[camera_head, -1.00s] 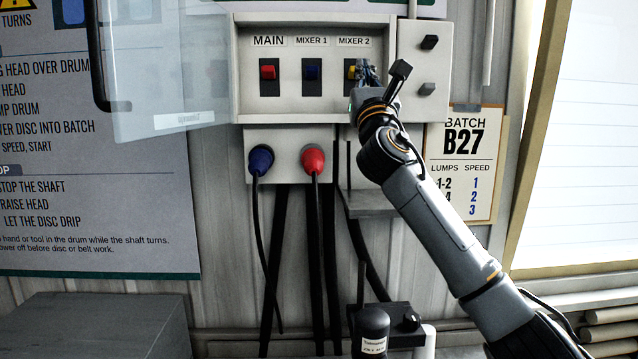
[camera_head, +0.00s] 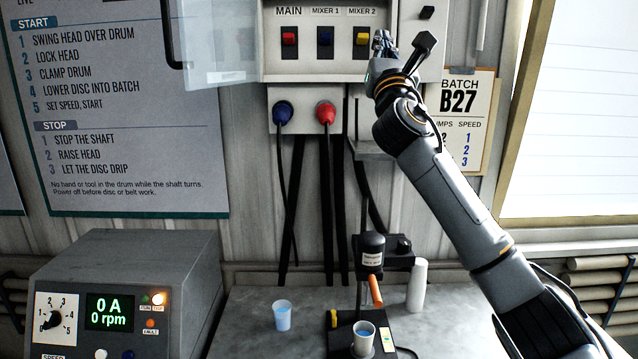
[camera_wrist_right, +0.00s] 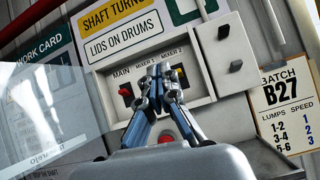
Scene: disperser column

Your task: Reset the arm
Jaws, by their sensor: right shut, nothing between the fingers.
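My right arm comes in from the lower right in the head view. Its gripper (camera_head: 382,42) is raised in front of the switch panel (camera_head: 418,62), just right of the yellow MIXER 2 switch (camera_head: 361,40). In the right wrist view the gripper (camera_wrist_right: 160,72) has its fingers together with nothing between them, and it hides part of the panel. Whether it touches the panel I cannot tell. My left gripper is not in view.
A clear cover (camera_head: 215,45) stands open left of the panel. A blue plug (camera_head: 283,112) and a red plug (camera_head: 326,113) sit below it. A control box (camera_head: 130,275) reads 0 rpm. A small mixer stand (camera_head: 371,250) and cups, including one cup (camera_head: 283,316), are on the bench.

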